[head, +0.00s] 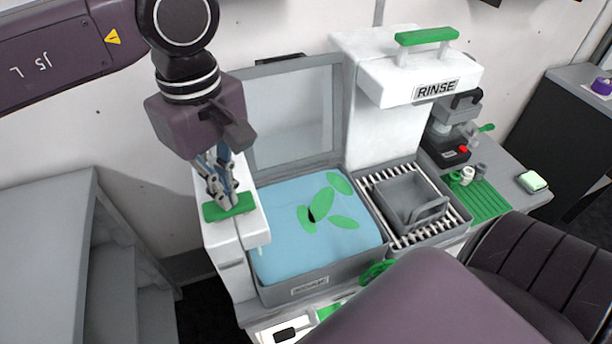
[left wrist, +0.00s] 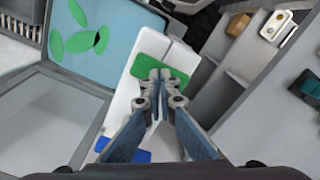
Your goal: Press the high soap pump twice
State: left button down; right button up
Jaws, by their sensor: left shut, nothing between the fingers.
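A white dispenser (head: 236,244) stands at the left side of the blue basin, with a green pump pad (head: 241,209) on its top. The pad also shows in the left wrist view (left wrist: 150,68), where a blue pad (left wrist: 125,155) sits on the same white unit. No label on the pads is readable, so I cannot tell which is the high soap pump. My left gripper (head: 224,203) is shut and empty and points down at the green pad. Its fingertips (left wrist: 161,74) overlap the pad; I cannot tell whether they touch it. My right gripper is out of view.
The blue basin (head: 285,240) has green leaf shapes in it and a raised clear lid (head: 290,115) behind. A white RINSE unit (head: 390,85) with a green handle stands to the right, above a grey tray (head: 400,185). A grey cabinet (head: 45,230) is at left.

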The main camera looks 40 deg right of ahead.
pick_arm(q)
jog(key=shift+f, duration=0.5)
jog(key=shift+r, duration=0.15)
jog(key=shift+r+p, duration=1.2)
jog(key=shift+r, duration=0.95)
jog(key=shift+r, duration=0.1)
notch_tip(320, 180, up, 6)
jog(key=p, duration=0.4)
